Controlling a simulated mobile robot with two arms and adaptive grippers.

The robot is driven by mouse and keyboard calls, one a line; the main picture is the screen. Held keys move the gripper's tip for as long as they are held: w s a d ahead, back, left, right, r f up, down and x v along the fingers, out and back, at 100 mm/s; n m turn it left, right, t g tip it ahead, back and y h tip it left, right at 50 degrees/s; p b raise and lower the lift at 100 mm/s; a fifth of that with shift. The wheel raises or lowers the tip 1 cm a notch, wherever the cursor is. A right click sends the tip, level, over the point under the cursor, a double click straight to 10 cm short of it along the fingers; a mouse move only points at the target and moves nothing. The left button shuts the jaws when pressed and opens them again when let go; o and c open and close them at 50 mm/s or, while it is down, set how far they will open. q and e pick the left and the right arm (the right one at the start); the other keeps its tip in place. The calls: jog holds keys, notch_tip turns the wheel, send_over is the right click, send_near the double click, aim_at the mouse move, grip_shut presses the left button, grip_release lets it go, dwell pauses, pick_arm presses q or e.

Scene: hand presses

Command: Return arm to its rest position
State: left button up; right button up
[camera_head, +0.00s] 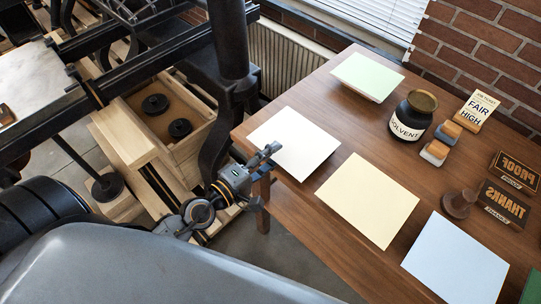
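My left gripper (265,174) is in the camera_head view, just off the left edge of the wooden table (290,205). Its fingers look spread apart, with nothing seen between them. It is close to the near-left corner of the white paper stack (294,143), and I see no contact with the paper. My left arm's wrist is lower left of the gripper, over the floor gap beside the press. My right gripper is not in view.
A dark iron press (233,50) with a wooden drawer (190,135) stands left of the gripper. The table holds green (367,76), cream (367,200) and blue (455,262) paper, a solvent jar (408,124), stamps (511,172) and a sign (476,110).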

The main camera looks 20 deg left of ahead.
pick_arm(q)
jog(key=shift+s+a+f+b, duration=0.15)
jog(key=shift+s+b, duration=0.2)
jog(key=shift+s, duration=0.15)
jog(key=shift+f+b+v, duration=0.2)
jog(key=shift+b+v, duration=0.95)
jog(key=shift+v, duration=0.85)
jog(key=shift+s+a+r, duration=0.15)
jog(key=shift+s, duration=0.3)
